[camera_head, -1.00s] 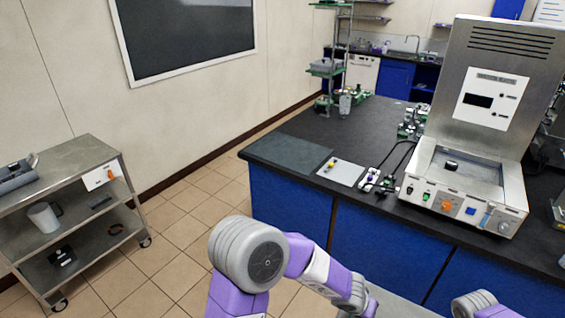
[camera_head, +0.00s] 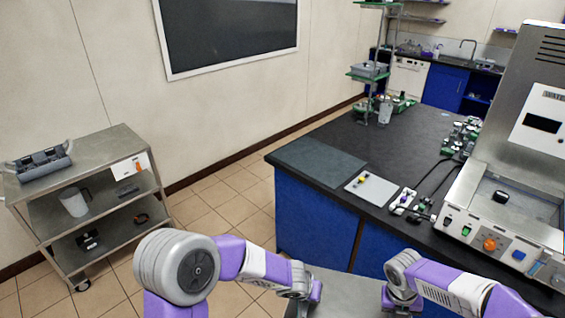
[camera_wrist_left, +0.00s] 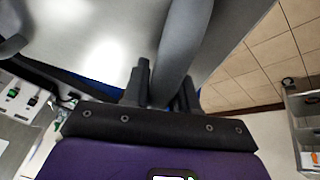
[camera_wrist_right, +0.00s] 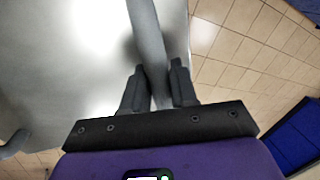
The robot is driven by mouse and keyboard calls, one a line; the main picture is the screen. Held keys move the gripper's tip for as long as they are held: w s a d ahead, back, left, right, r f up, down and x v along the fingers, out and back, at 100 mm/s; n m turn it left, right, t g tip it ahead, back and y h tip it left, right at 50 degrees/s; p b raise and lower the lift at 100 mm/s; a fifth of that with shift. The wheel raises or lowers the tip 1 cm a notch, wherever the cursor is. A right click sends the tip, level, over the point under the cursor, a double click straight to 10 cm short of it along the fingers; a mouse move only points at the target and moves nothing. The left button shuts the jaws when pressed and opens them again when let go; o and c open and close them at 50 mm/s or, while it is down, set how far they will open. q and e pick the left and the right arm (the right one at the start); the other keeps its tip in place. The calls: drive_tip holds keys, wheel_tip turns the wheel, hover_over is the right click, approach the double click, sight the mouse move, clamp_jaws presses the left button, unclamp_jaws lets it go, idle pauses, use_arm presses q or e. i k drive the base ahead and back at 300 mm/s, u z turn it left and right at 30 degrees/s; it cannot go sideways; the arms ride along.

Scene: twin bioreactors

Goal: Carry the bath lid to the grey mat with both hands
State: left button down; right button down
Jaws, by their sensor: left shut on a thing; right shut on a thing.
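The bath lid (camera_head: 345,292) is a flat, pale grey metal plate, partly visible at the bottom of the head view between my arms. My left gripper (camera_wrist_left: 163,80) is shut on one grey bar handle of the lid (camera_wrist_left: 95,30). My right gripper (camera_wrist_right: 155,80) is shut on another bar handle of the lid (camera_wrist_right: 60,75). In the head view, the lid is in front of the blue bench, and its lower part is cut off. The grey mat (camera_head: 318,160) lies flat and bare on the near left corner of the black bench top.
A steel machine (camera_head: 510,200) stands at the right. A steel trolley (camera_head: 100,152) stands at the left. Tiled floor (camera_head: 235,208) is free between trolley and bench. A rack (camera_head: 375,75) stands farther back.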

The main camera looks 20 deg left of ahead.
sight(318, 158)
drive_tip(key=u, duration=0.6)
drive_tip(key=i, duration=0.55)
drive_tip(key=u, duration=0.8)
drive_tip(key=i, duration=2)
drive_tip(key=z, duration=0.6)
drive_tip(key=i, duration=0.6)
drive_tip(key=z, duration=1.25)
drive_tip(key=i, duration=0.5)
drive_tip(key=z, duration=0.5)
